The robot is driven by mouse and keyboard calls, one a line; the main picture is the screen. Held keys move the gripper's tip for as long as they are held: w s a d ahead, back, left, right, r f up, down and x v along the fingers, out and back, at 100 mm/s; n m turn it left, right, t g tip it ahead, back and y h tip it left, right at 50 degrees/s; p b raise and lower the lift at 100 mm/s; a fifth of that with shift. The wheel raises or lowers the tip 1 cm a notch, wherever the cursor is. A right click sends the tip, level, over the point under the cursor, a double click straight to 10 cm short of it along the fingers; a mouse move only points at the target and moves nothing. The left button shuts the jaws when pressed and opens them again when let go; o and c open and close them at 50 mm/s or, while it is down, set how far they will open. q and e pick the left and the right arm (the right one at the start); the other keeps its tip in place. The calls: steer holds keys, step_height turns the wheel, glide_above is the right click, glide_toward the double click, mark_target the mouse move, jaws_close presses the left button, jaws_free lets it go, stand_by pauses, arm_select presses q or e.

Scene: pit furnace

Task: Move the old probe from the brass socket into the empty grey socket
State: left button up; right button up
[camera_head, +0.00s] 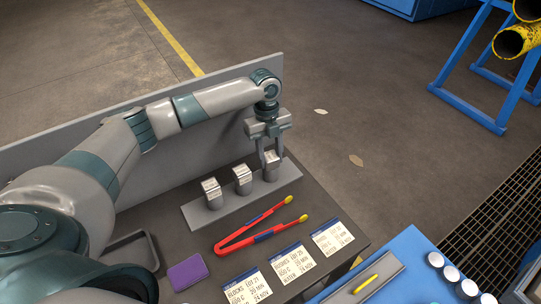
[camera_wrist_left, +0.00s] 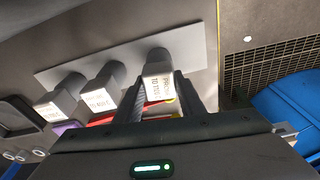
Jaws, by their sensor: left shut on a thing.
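My left gripper (camera_head: 271,165) reaches down over the grey rack (camera_head: 232,203) and is shut on the rightmost grey block (camera_head: 271,172), which has a pale lettered label on top. In the left wrist view this block (camera_wrist_left: 158,62) sits between the two dark fingers and appears to stand on the rack plate (camera_wrist_left: 200,45). I cannot tell whether it is lifted at all. I cannot make out a brass socket, an empty grey socket or an old probe for certain. A thin yellow rod (camera_head: 366,284) lies on a grey holder at the lower right. My right gripper is not in view.
Two like blocks (camera_head: 212,194) (camera_head: 242,179) stand to the left on the rack. A purple pad (camera_head: 187,272) and dark tray (camera_head: 130,251) are left. A grey panel (camera_head: 160,140) rises behind.

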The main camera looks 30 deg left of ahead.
arm_select(q)
steer(key=shift+f, duration=0.15)
steer(key=o, duration=0.8)
steer(key=shift+o, duration=0.2)
steer(key=shift+w+a+r+p, duration=0.15)
steer(key=shift+r+p, duration=1)
steer(key=shift+r, duration=0.3)
steer(key=shift+w+a+r+p, duration=0.1)
steer(key=shift+a+r+p, duration=0.1)
steer(key=shift+r+p, duration=1.1)
steer(key=shift+w+a+r+p, duration=0.15)
steer(key=shift+r+p, duration=0.9)
steer(key=shift+r, duration=0.5)
steer(key=shift+w+a+r+p, duration=0.1)
steer(key=shift+a+r+p, duration=0.1)
steer(key=shift+r+p, duration=0.75)
steer(key=shift+d+r, duration=0.1)
